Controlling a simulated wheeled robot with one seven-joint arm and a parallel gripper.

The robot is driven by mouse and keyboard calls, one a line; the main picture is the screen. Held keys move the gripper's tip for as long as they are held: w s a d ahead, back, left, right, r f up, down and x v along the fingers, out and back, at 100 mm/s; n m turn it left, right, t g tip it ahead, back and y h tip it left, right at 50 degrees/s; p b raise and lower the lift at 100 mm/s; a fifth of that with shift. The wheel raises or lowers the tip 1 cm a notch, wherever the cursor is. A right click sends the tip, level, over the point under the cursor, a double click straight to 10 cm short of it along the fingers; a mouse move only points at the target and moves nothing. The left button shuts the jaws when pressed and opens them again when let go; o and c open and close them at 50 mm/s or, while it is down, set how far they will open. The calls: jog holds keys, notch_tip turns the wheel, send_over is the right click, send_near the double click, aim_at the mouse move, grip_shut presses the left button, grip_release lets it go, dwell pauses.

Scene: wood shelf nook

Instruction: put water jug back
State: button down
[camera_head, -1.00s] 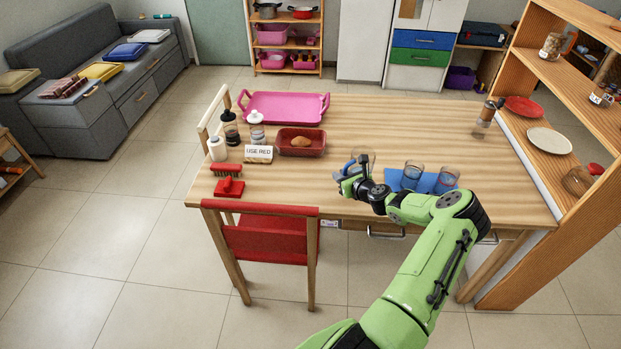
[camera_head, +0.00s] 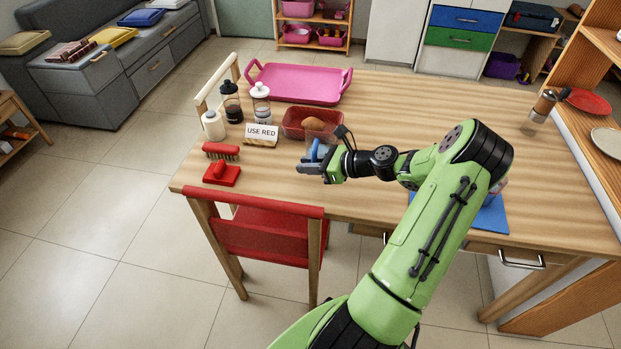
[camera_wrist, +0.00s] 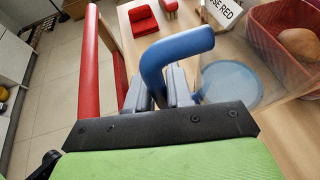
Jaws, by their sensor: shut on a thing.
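The water jug has a blue handle (camera_wrist: 178,48) and a clear body with a pale blue round part (camera_wrist: 230,84) in the wrist view. My gripper (camera_wrist: 163,88) is shut on the blue handle. In the head view the handle (camera_head: 315,151) shows at my gripper (camera_head: 309,168), over the front part of the table (camera_head: 405,105). The clear body is hard to make out there, partly behind my gripper. I cannot tell how high the jug is above the table.
A pink tray (camera_head: 300,84) lies behind. My arm partly covers a blue mat (camera_head: 490,217). A red chair (camera_head: 262,240) stands in front.

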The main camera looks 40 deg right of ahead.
notch_tip(320, 180, down, 5)
jog(key=shift+d+b, duration=0.1)
jog(key=shift+b, duration=0.65)
jog(key=shift+r, duration=0.1)
